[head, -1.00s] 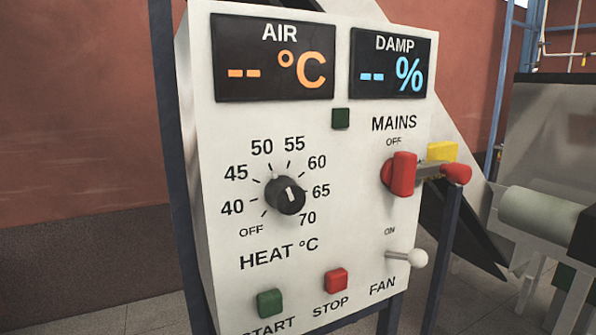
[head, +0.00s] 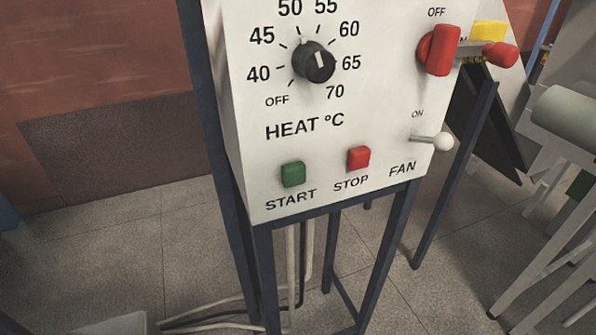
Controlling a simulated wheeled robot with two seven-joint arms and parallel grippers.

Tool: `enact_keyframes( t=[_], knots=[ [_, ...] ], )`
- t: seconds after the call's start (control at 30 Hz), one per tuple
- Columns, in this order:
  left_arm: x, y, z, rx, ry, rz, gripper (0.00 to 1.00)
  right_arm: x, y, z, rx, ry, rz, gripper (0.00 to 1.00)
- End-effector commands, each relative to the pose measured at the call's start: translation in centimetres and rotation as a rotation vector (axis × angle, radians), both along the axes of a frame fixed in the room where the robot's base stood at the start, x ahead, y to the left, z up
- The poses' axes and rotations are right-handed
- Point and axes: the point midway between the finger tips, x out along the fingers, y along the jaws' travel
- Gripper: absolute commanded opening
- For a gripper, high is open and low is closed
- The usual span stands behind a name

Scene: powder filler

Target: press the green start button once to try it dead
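The green start button (head: 293,174) is a square block near the lower left of the white control panel (head: 250,95), above the word START. It looks dark and unlit, and nothing touches it. The red stop button (head: 358,158) sits just to its right. The red mains handle (head: 439,50) is at the panel's upper right, below the word OFF. The white-knobbed fan lever (head: 443,141) juts out at the lower right. Neither of my grippers shows in the head view.
The black heat knob (head: 314,62) stands out above the buttons. The panel is on dark blue legs (head: 388,245), with pale cables (head: 292,265) below. A grey roller (head: 568,115) on a frame is at right. The tiled floor (head: 130,240) at left is mostly clear.

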Motion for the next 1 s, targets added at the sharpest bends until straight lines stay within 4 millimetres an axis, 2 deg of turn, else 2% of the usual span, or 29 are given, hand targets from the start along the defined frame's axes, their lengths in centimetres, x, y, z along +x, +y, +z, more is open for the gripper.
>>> enact_keyframes(
  t=[0.47, 0.77, 1.0],
  knots=[
    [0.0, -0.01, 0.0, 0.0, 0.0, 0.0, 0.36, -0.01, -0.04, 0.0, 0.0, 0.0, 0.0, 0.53],
    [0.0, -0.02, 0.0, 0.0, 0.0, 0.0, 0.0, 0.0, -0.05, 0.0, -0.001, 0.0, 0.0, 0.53],
    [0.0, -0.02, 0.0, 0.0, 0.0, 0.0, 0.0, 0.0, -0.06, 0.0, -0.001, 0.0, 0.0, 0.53]
  ],
)
